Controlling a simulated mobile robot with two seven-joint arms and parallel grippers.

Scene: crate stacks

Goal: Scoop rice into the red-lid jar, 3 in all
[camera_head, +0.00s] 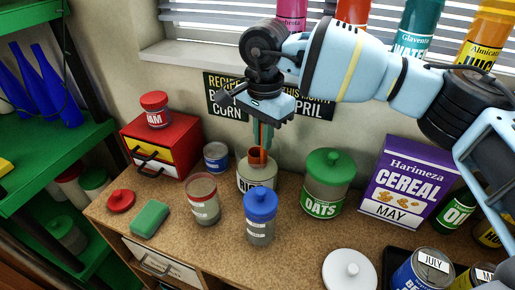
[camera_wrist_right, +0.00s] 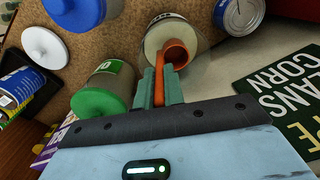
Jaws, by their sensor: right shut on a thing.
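My right gripper (camera_head: 263,135) points down over the open rice jar (camera_head: 257,178) and is shut on an orange-brown scoop (camera_head: 258,156). The scoop's head is at the rice jar's mouth; how deep it reaches is unclear. In the right wrist view the fingers (camera_wrist_right: 162,88) clasp the scoop's handle, and its bowl (camera_wrist_right: 176,53) sits over the mouth of the jar (camera_wrist_right: 150,40). A red lid (camera_head: 121,201) lies at the counter's left. My left gripper is not in view.
A blue-lid jar (camera_head: 260,218) stands close in front of the rice jar. A green-lid oats jar (camera_head: 327,183) and a cereal box (camera_head: 402,183) stand right; a small can (camera_head: 216,157) is behind left. A green sponge (camera_head: 150,218) and white lid (camera_head: 348,270) lie in front.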

